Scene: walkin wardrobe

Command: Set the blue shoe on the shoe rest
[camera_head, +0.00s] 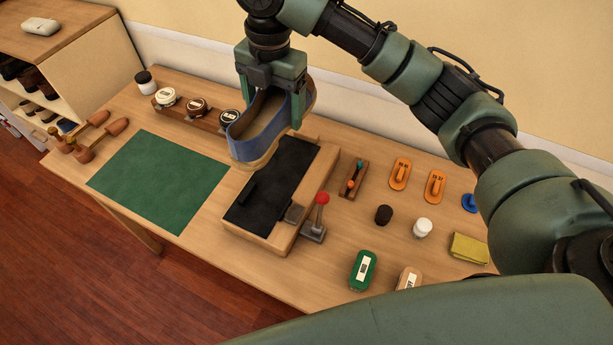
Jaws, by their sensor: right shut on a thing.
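The blue shoe (259,133) has a tan inside and a pale sole. My right gripper (272,98) is shut on the blue shoe and holds it, toe toward the front left, over the far left part of the shoe rest. The gripper's fingers straddle the shoe near its heel. The shoe rest (272,190) is a wooden block with a black padded top, a small block on its left edge and a red-knobbed lever (321,200) at its front right. I cannot tell whether the shoe touches the rest. My left gripper is not in view.
A green mat (160,180) lies left of the rest. Wooden shoe trees (100,137) are at the far left. A rack of polish tins (196,106) stands behind. Brushes, orange tags, small jars and a yellow cloth (468,248) lie to the right.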

